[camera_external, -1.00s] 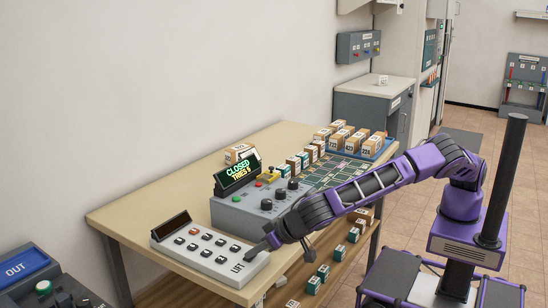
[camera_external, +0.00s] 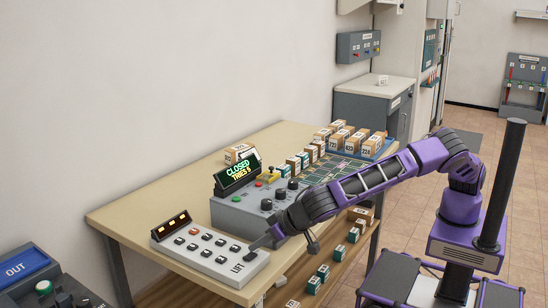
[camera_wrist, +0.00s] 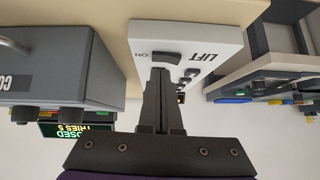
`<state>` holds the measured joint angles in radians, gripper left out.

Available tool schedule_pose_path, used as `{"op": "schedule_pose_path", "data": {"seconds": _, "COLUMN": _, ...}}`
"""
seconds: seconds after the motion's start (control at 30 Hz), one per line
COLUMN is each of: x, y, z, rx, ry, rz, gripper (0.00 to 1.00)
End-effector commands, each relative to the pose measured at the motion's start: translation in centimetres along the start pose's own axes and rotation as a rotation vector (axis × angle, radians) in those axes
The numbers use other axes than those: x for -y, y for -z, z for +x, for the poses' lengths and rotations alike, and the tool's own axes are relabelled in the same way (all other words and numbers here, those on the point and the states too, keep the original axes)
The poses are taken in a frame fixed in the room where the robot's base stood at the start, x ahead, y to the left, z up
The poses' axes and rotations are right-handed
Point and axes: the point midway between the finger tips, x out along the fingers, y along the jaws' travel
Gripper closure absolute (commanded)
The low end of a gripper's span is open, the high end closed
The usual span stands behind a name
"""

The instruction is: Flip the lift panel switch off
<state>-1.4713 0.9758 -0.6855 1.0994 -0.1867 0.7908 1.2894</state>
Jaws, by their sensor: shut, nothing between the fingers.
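The pale lift panel (camera_external: 205,262), marked LIFT, lies at the near left end of the table. Its small display (camera_external: 171,226) shows orange lights. Rows of small buttons sit below the display. The dark switch (camera_wrist: 167,58) is beside an ON label in the wrist view, where the panel (camera_wrist: 205,38) appears upside down. My gripper (camera_external: 254,246) is shut and empty at the panel's right end. In the wrist view the fingertips (camera_wrist: 161,76) are right at the near edge of the switch; I cannot tell whether they touch it.
A grey control box (camera_external: 252,208) with dark knobs and a sign (camera_external: 236,174) reading CLOSED, TRIES 5 stands right behind the panel, close to my gripper. Several small boxes (camera_external: 302,163) line the table (camera_external: 175,190) farther back. A lower shelf (camera_external: 190,294) holds more boxes.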

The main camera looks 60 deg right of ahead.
Motion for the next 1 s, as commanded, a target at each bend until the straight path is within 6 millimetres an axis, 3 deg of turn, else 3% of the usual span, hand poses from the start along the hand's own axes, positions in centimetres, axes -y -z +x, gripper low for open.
{"op": "schedule_pose_path", "data": {"seconds": 0.13, "x": -0.1, "y": 2.5, "z": -2.4, "rx": -0.001, "ry": 0.003, "rz": 0.003, "gripper": 1.0}}
{"op": "schedule_pose_path", "data": {"seconds": 0.5, "x": -0.5, "y": 2.0, "z": -10.1, "rx": 0.0, "ry": 0.003, "rz": 0.0, "gripper": 1.0}}
{"op": "schedule_pose_path", "data": {"seconds": 0.7, "x": -0.6, "y": 2.0, "z": -11.8, "rx": 0.0, "ry": 0.001, "rz": 0.001, "gripper": 1.0}}
{"op": "schedule_pose_path", "data": {"seconds": 1.0, "x": -0.7, "y": 2.0, "z": -12.0, "rx": 0.0, "ry": 0.0, "rz": 0.001, "gripper": 1.0}}
